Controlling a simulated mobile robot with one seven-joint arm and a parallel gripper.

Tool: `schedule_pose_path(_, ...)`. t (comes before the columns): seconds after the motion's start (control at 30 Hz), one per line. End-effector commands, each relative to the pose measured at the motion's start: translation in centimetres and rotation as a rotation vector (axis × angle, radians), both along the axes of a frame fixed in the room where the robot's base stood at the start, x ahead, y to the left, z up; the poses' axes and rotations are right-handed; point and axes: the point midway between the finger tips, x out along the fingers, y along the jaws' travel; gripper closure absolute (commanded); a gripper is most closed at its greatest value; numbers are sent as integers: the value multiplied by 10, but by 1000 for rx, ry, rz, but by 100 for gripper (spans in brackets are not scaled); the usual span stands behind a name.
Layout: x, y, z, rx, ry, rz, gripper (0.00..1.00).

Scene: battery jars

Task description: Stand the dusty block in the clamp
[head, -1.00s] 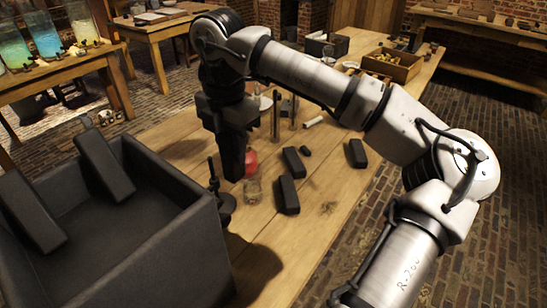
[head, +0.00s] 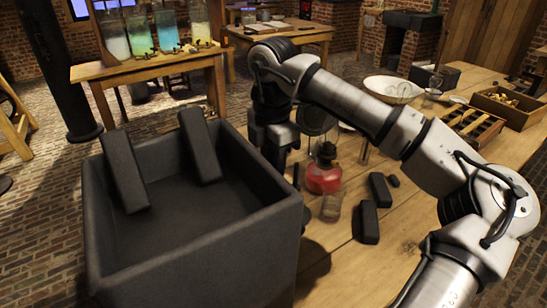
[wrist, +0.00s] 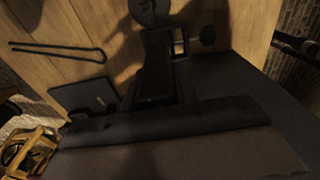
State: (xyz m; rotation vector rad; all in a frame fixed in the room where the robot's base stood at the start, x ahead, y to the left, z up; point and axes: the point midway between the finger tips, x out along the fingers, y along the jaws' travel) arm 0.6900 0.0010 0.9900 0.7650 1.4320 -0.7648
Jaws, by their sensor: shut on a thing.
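My gripper (head: 274,150) points down just behind the far right wall of the dark box in the head view. It is shut on a dark block (wrist: 157,75), seen dimly between the fingers in the wrist view. Its lower end is hard to make out in the head view. Two more dark blocks lean inside the box (head: 124,170) (head: 200,145). Dark blocks also lie on the table (head: 369,222) (head: 380,190). I cannot tell which block is dusty.
The deep dark box (head: 200,250) fills the near left, its wall close to my gripper. A red lamp (head: 324,175) and a glass jar (head: 331,207) stand right of the gripper. A white bowl (head: 393,88) and wooden trays (head: 470,123) are farther back.

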Motion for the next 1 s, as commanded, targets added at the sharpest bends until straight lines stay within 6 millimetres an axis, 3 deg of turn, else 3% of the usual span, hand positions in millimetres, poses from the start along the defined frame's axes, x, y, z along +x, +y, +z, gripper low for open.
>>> schedule_pose_path(1.0,0,0,-8,0,0,0,100)
